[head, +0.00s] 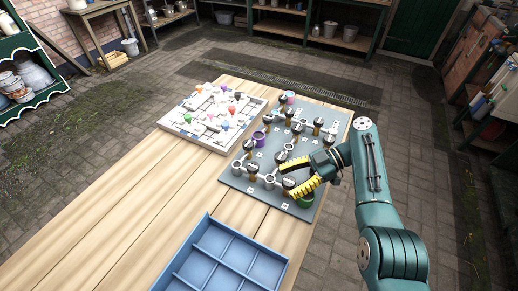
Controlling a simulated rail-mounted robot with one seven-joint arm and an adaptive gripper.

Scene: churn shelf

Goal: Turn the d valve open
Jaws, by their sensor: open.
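A grey valve panel (262,192) lies on the wooden table and carries several dark-handled valves on brass-coloured stems, pale rings and small white labels. The label letters are too small to read, so I cannot tell which valve is d. My gripper (286,181) is open over the panel's near right part, its yellow fingers spread. A dark valve handle (288,184) shows between or just below the fingertips. I cannot tell whether the fingers touch it. My gripper hides part of the panel's right side.
A white tray (166,125) with pale parts and coloured knobs lies left of the panel. A blue divided crate (207,232) stands at the front. A green cup (306,202) and a purple cup (259,139) are on the panel. The table's left part (120,200) is clear.

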